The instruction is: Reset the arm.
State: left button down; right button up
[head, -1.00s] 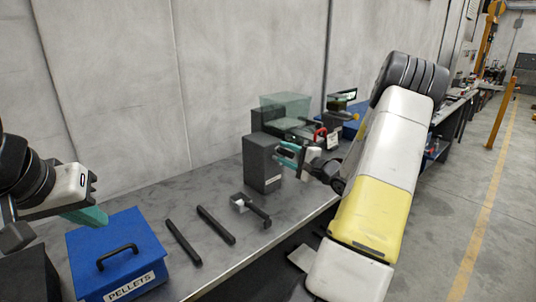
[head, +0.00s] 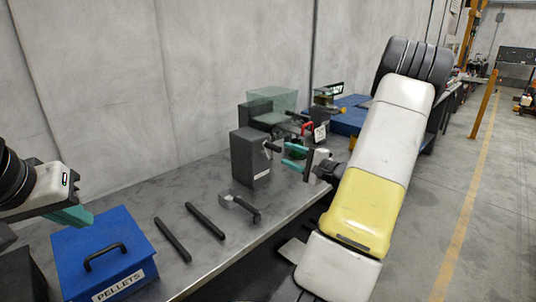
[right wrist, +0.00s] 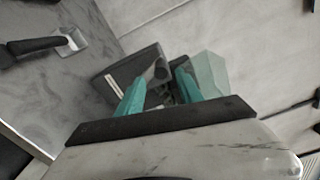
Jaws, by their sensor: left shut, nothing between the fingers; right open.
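My right arm reaches in from the right. Its gripper (head: 287,156) is open and empty, with teal fingers apart, just right of a dark grey box (head: 246,160) standing on the bench. A dark handle (head: 271,147) sticks out from the box's right side. In the right wrist view the box (right wrist: 115,76) lies beyond the fingers, and nothing shows held between them. My left gripper (head: 72,217), with teal fingers shut and empty, is above the back left of the blue box (head: 75,250) labelled PELLETS.
Two black bars (head: 172,239) and a scoop-like tool with a dark handle (head: 241,205) lie on the grey bench (head: 190,190). A wall runs along the bench's back.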

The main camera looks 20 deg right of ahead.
dwell(0.4)
jog(key=s+a+r+n+g+y, duration=0.1)
jog(key=s+a+r+n+g, duration=0.2)
jog(key=a, duration=0.5)
jog(key=s+a+r+n+g+y, duration=0.2)
jog(key=s+a+n+g, duration=0.2)
jog(key=a, duration=0.5)
jog(key=s+a+r+n+g+y, duration=0.1)
jog(key=s+a+r+n+g, duration=0.2)
jog(key=a, duration=0.5)
jog(key=s+d+r+n+h, duration=0.1)
jog(key=s+n+h, duration=0.5)
jog(key=s, duration=0.9)
jog(key=shift+s+r+h, duration=0.15)
jog(key=shift+r+h, duration=0.75)
jog(key=shift+h, duration=0.4)
jog(key=shift+d, duration=0.1)
